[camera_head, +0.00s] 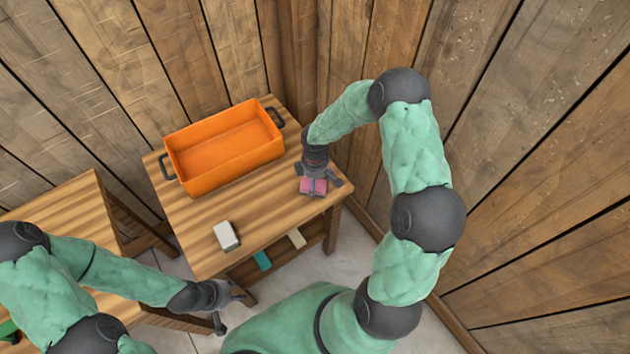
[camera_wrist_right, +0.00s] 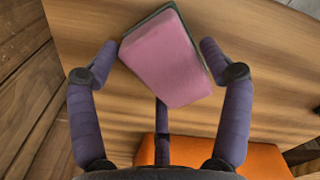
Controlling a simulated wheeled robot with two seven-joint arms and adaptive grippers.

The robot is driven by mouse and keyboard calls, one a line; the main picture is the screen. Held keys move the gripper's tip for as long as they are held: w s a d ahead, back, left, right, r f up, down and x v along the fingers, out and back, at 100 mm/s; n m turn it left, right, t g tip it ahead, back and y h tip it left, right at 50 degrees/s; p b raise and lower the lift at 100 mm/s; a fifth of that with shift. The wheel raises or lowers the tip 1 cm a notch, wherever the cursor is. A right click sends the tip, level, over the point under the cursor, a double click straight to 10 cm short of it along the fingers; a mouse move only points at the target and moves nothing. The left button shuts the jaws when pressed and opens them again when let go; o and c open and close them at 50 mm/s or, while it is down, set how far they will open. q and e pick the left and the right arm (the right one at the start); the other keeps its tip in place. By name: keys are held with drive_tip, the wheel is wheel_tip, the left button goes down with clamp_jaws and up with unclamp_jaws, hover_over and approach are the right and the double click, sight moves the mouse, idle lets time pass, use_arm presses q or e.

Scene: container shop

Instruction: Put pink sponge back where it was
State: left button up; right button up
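The pink sponge (camera_head: 313,187) is at the right end of the wooden table (camera_head: 190,225), under my right gripper (camera_head: 322,187). In the right wrist view the sponge (camera_wrist_right: 168,62) shows a pink face and a dark green side, turned at an angle between the spread fingers of the gripper (camera_wrist_right: 158,70). My left gripper (camera_head: 232,304) is empty, fingers apart, in front of the table's near left corner.
An orange container (camera_head: 215,175) with dark handles stands at the table's back and looks empty. A white block (camera_head: 227,236) with a dark side lies near the front. Wooden walls stand close behind and right.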

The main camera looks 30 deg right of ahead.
drive_tip(key=shift+r, duration=0.15)
use_arm(q)
wheel_tip(320, 180, up, 3)
drive_tip(key=p, duration=0.3)
use_arm(e)
wheel_tip(320, 180, up, 12)
idle(0.8)
